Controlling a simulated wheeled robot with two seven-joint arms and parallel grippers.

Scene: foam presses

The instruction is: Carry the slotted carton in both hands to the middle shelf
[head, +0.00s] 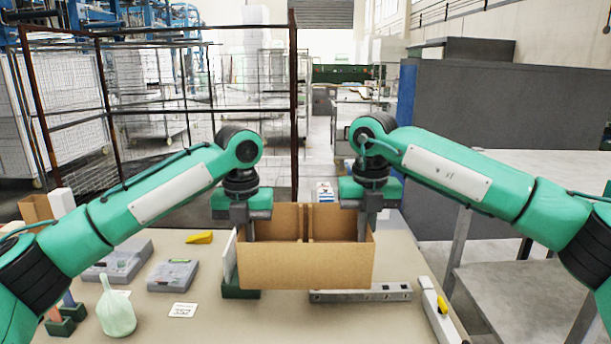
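The slotted carton (306,264) is a brown open-topped box in the middle of the head view, with a divider showing inside. My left gripper (250,232) is at its left wall and my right gripper (363,228) at its right wall, with fingers reaching down at the walls. Both look shut on the carton, though the fingertips are partly hidden. The carton looks level and covers part of a metal bar, so it seems held above the table. A grey unit with shelf-like boards (535,285) stands at the right; I cannot tell which board is the middle shelf.
The beige table (230,325) holds the metal bar (385,293), grey cases (172,275), a pale green bottle (116,310), a yellow wedge (199,237) and a white bar (437,310). A brown-framed wire rack (104,95) stands behind at left, a dark grey cabinet (500,110) behind at right.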

